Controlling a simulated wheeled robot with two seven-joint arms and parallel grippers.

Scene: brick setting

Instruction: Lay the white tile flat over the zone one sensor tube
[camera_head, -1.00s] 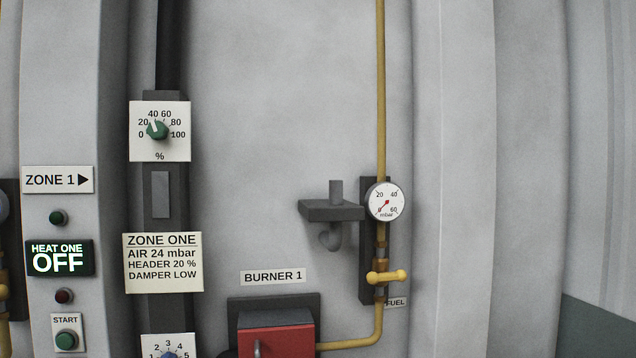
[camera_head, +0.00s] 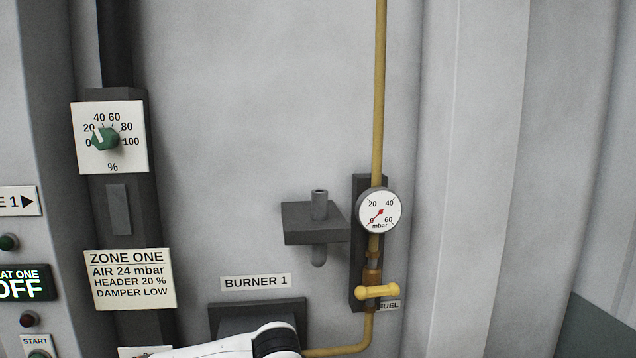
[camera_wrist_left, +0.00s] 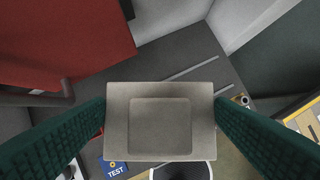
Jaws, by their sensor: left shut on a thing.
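The white tile (camera_wrist_left: 160,122), pale grey-white with a square panel marked on its face, is held between the fingers of my left gripper (camera_wrist_left: 160,122) in the left wrist view. Its two green ridged fingers press on opposite sides of it. In the head view, a short grey upright tube (camera_head: 320,203), which looks like the sensor tube, stands open-topped on a dark bracket (camera_head: 313,235) left of the gauge. Nothing covers the tube. A white part of my arm shows low in the head view, but the gripper and tile do not. My right gripper is out of view.
A yellow fuel pipe (camera_head: 379,80) with a gauge (camera_head: 379,211) and yellow valve handle (camera_head: 377,292) runs close to the bracket's right. A dial plate (camera_head: 110,150) and ZONE ONE card (camera_head: 130,279) are at left. The wall above the tube is clear.

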